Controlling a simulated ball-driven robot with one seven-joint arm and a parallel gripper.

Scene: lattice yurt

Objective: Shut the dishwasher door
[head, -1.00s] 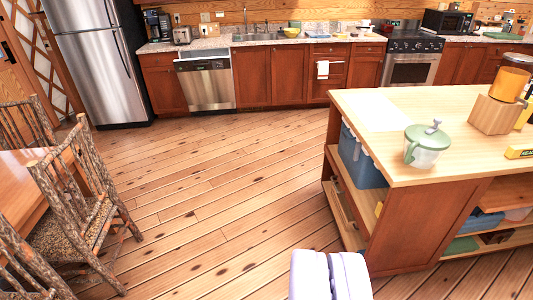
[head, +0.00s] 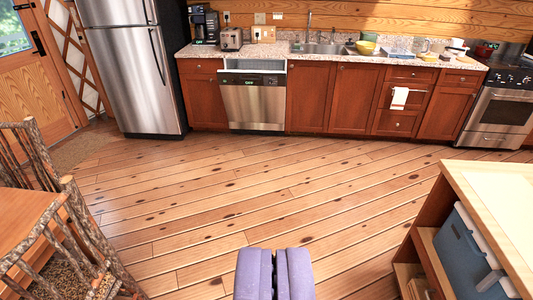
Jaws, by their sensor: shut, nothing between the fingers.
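The dishwasher (head: 253,104) stands under the counter at the back, left of the sink, with a steel door and a dark control strip. A pale gap shows between the door's top edge and the counter, so the door appears slightly tipped open at the top. How far it leans out is hard to tell from here. My gripper (head: 274,272), with two pale purple fingers, is at the bottom middle. It is shut and empty, well short of the dishwasher across the floor.
Open plank floor (head: 240,190) lies between my gripper and the dishwasher. A wooden island (head: 455,200) stands at the right, holding a blue bin (head: 465,260). A log chair (head: 90,235) and table (head: 25,215) are at the left. A steel fridge (head: 130,75) stands left of the counter.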

